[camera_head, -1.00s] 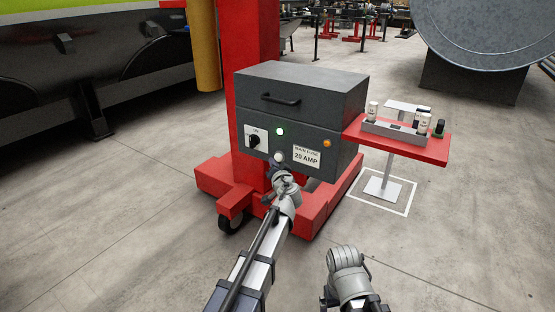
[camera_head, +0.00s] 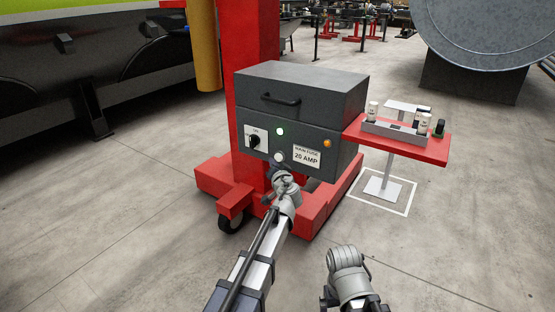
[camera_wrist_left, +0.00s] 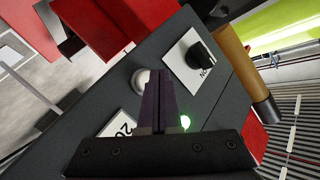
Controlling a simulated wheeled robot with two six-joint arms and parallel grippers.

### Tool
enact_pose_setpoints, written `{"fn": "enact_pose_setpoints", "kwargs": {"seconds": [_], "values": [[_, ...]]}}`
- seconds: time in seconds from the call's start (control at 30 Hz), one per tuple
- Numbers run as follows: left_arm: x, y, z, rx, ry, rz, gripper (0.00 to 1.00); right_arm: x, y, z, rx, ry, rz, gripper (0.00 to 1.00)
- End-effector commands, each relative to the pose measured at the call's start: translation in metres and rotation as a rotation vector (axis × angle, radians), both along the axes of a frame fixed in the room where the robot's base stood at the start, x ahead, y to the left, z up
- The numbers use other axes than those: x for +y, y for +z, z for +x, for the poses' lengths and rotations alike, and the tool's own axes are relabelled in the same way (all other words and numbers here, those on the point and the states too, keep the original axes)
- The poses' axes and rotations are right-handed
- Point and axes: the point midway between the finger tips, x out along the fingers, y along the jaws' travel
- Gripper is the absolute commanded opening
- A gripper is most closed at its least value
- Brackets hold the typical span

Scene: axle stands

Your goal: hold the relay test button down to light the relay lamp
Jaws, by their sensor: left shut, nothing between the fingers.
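The dark grey control box (camera_head: 300,115) has a pale round button (camera_head: 279,157) low on its front; the button also shows in the left wrist view (camera_wrist_left: 141,79). A green lamp (camera_head: 280,131) above the button glows. An orange lamp (camera_head: 327,143) sits at the right of the front; I cannot tell whether it is lit. My left gripper (camera_wrist_left: 159,78) is shut and empty, its tips beside the button in the wrist view. In the head view it is at the box front just below the button; whether it touches is unclear.
A black rotary switch (camera_head: 254,141) on a white plate is left of the green lamp. A "MAIN FUSE 20 AMP" label (camera_head: 306,156) is right of the button. A red side shelf (camera_head: 400,145) carries small fuse-like parts. The red stand base (camera_head: 310,205) spreads below the box.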

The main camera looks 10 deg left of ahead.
Motion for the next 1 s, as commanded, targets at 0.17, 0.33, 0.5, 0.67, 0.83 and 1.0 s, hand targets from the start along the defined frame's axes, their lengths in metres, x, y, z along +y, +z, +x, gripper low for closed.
{"fn": "enact_pose_setpoints", "kwargs": {"seconds": [0.17, 0.33, 0.5, 0.67, 0.83, 1.0], "values": [[0.0, 0.0, 0.0, 0.0, 0.0, 0.0, 0.0, 0.0, 0.0, 0.0, 0.0, 0.0, 0.0, 0.95], [0.0, 0.0, 0.0, 0.0, 0.0, 0.0, 0.0, 0.0, 0.0, 0.0, 0.0, 0.0, 0.0, 0.95], [-0.0001, 0.0, 0.0001, 0.0, 0.0, 0.0, 0.0, 0.0, 0.0, 0.0, 0.0, 0.0, 0.0, 0.95], [-0.0003, 0.0001, 0.0008, 0.0, 0.0, 0.0, 0.0, 0.0, 0.0, 0.0, 0.0, 0.0, 0.0, 0.95], [-0.002, 0.0002, 0.0059, 0.0, 0.0, 0.0, 0.0, 0.0, 0.0002, 0.0, 0.0, 0.0, 0.0, 0.95], [-0.0031, 0.0002, 0.0083, 0.0, 0.0, 0.0, 0.0, 0.0, 0.0002, 0.0, 0.0, 0.0, 0.0, 0.95]]}}
